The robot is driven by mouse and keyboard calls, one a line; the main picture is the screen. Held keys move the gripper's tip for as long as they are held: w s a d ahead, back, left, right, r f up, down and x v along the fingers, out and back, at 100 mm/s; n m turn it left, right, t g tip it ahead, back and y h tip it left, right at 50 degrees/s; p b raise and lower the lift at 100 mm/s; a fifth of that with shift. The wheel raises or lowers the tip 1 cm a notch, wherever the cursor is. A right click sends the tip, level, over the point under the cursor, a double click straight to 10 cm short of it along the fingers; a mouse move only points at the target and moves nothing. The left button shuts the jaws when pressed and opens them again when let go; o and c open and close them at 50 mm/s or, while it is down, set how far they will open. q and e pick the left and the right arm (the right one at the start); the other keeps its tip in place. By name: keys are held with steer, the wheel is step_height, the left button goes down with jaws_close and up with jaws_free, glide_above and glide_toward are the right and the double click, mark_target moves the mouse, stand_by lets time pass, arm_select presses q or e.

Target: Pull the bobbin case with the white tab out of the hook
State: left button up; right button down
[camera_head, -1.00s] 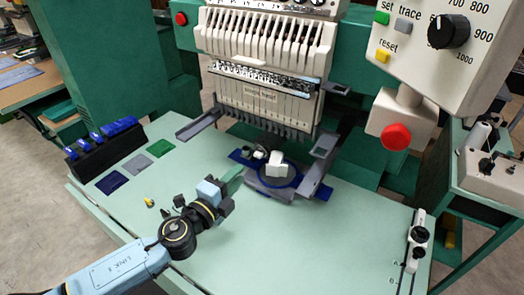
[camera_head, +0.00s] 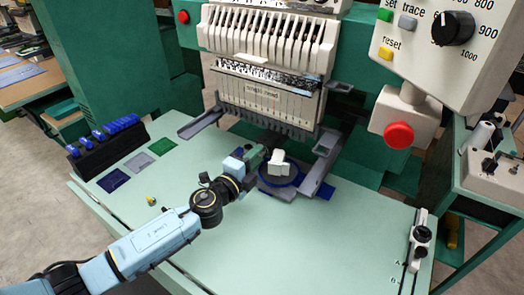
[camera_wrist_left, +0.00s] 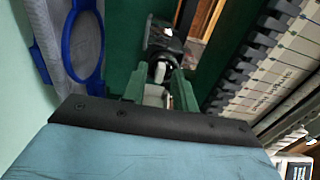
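The bobbin case's white tab (camera_wrist_left: 159,72) shows in the left wrist view against the dark round hook (camera_wrist_left: 162,36) under the sewing head. My left gripper (camera_wrist_left: 158,80) has two green fingers, apart, with the tab between or just beyond their tips. I see no clear contact with it. In the head view my left gripper (camera_head: 260,157) reaches in under the needle heads from the left and covers the hook and bobbin case. My right gripper is not in view.
A blue hoop (camera_head: 281,180) with a white block (camera_head: 278,162) on it stands right beside the gripper. The grey needle head (camera_head: 262,100) hangs above. A black rack with blue pieces (camera_head: 105,143) stands at the left.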

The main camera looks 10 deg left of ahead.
arm_select(q)
jaws_close()
steer(key=shift+v, duration=1.65)
steer(key=s+r+p, duration=0.1)
steer(key=s+a+r+p, duration=0.1)
steer(key=s, duration=0.1)
steer(key=shift+s+a, duration=0.25)
steer(key=shift+s, duration=0.1)
